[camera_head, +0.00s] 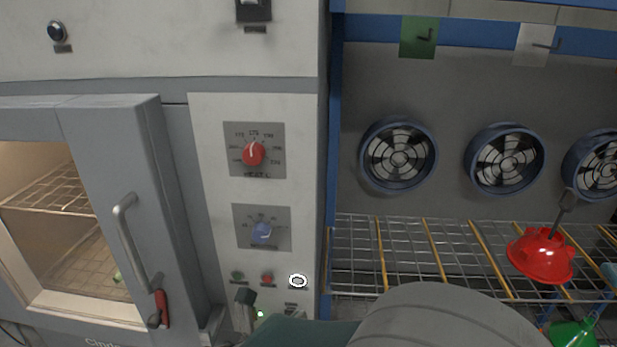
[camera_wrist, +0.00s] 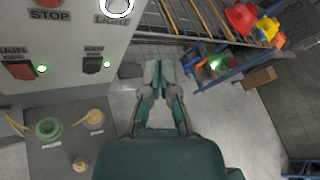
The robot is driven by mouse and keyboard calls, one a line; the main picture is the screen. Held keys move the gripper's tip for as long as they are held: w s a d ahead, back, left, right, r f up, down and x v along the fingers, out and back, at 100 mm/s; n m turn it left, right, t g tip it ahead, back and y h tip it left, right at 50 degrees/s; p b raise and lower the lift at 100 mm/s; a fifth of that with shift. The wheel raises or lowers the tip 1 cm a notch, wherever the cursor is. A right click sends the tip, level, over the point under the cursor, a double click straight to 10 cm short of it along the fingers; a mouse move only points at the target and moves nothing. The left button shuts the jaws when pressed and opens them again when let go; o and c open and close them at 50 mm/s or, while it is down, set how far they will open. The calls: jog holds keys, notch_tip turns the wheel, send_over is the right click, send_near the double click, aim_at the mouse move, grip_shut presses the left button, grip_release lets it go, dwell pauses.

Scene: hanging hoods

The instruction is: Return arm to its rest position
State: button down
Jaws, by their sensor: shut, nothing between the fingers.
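My gripper (camera_wrist: 160,72) is in the middle of the wrist view. Its two green-grey fingers meet at the tips, with nothing between them. It is in the air above the grey floor, to the right of the control panel (camera_wrist: 75,45). In the head view my arm (camera_head: 440,322) rises from the bottom edge. Part of the gripper may show at the lower panel, but the arm hides most of it.
An oven with a glass door and handle (camera_head: 130,240) stands at left. Its panel has a red dial (camera_head: 254,152) and a blue dial (camera_head: 262,233). A wire rack (camera_head: 400,255) at right holds a red hood (camera_head: 541,256). A cardboard box (camera_wrist: 260,77) lies on the floor.

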jog(key=s+d+r+m+g+y, duration=0.1)
jog(key=s+d+m+g, duration=0.25)
jog(key=d+m, duration=0.5)
jog(key=s+d+r+m+g, duration=0.1)
jog(key=s+d+m+g, duration=0.2)
jog(key=d+m+g, duration=0.35)
jog(key=s+d+r+m+t+y, duration=0.1)
jog(key=s+r+m+y, duration=0.1)
jog(key=m, duration=0.8)
jog(key=s+d+r+m+t+y, duration=0.2)
jog(key=s+r+m+y, duration=0.1)
jog(key=m, duration=0.7)
jog(key=shift+s+r+y, duration=0.35)
jog(key=shift+r+y, duration=0.1)
jog(key=shift+y, duration=0.75)
